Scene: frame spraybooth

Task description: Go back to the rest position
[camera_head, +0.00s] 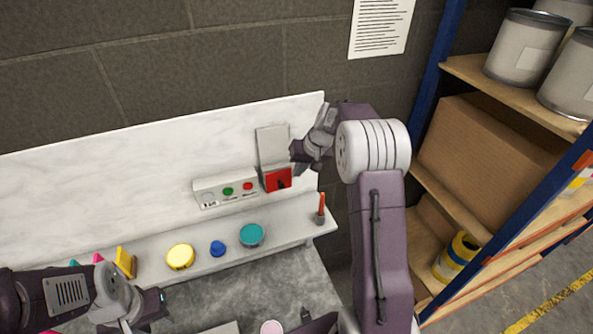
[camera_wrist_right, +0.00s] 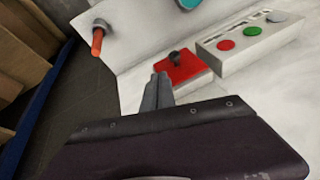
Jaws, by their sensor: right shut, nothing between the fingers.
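My right gripper (camera_head: 300,168) is at the end of the arm reaching in from the right. Its fingertips are together and empty, near the red panel (camera_head: 280,180) with a dark knob on it. In the right wrist view the shut fingers (camera_wrist_right: 158,90) stand just beside that red panel (camera_wrist_right: 180,68), and I cannot tell whether they touch it. A pale cover (camera_head: 272,145) stands upright above the panel. My left gripper (camera_head: 124,322) is low at the left, partly cut off by the bottom edge, so its fingers do not show clearly.
A control box (camera_head: 226,191) with green and red buttons sits left of the panel. A ledge (camera_head: 290,226) carries yellow, blue and teal lids and an orange-handled item (camera_head: 321,208). A shelf rack (camera_head: 445,160) with cans and a cardboard box stands close at the right.

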